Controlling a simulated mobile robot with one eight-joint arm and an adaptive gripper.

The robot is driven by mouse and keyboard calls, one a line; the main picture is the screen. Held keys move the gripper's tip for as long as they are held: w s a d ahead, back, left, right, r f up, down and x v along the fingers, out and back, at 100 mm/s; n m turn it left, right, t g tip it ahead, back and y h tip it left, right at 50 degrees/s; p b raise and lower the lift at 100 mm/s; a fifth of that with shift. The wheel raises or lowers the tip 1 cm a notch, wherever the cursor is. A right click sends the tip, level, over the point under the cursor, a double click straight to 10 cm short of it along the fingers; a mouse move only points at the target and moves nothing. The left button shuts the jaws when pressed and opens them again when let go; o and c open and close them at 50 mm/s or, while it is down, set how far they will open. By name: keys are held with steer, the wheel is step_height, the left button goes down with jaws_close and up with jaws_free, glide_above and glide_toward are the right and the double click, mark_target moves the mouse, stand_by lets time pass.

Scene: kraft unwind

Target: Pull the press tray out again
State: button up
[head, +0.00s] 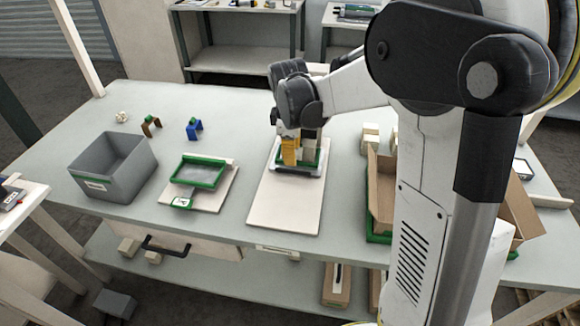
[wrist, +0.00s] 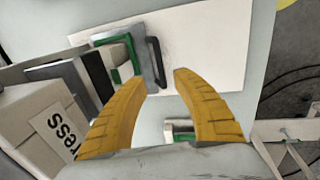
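The press tray (head: 312,170) sits at the far part of a pale board (head: 287,208) on the bench, with green edging. In the wrist view the tray (wrist: 133,52) shows a grey front plate and a dark bar handle (wrist: 157,62). The press body, a beige block labelled "ress" (wrist: 48,125), stands beside it. My gripper (head: 290,160) has yellow fingers over the tray's front. In the wrist view my gripper (wrist: 155,82) is open, its fingertips apart on either side of the handle's near end. I cannot tell whether they touch it.
A grey bin (head: 112,168) and a green-framed fixture (head: 200,173) stand left on the bench. Brown (head: 150,126) and blue (head: 194,129) clips lie behind. A cardboard box (head: 381,190) is right of the board. The board's front half is clear.

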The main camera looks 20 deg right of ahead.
mark_target(293, 171)
steer(key=f+b, duration=0.1)
steer(key=f, duration=0.2)
steer(key=w+f+b, duration=0.1)
steer(key=f, duration=0.1)
steer(key=d+f, duration=0.1)
steer(key=f, duration=0.2)
steer(key=shift+w+f+b, duration=0.25)
steer(key=shift+f+b, duration=0.05)
steer(key=shift+b, duration=0.1)
steer(key=shift+r, duration=0.1)
jaws_close()
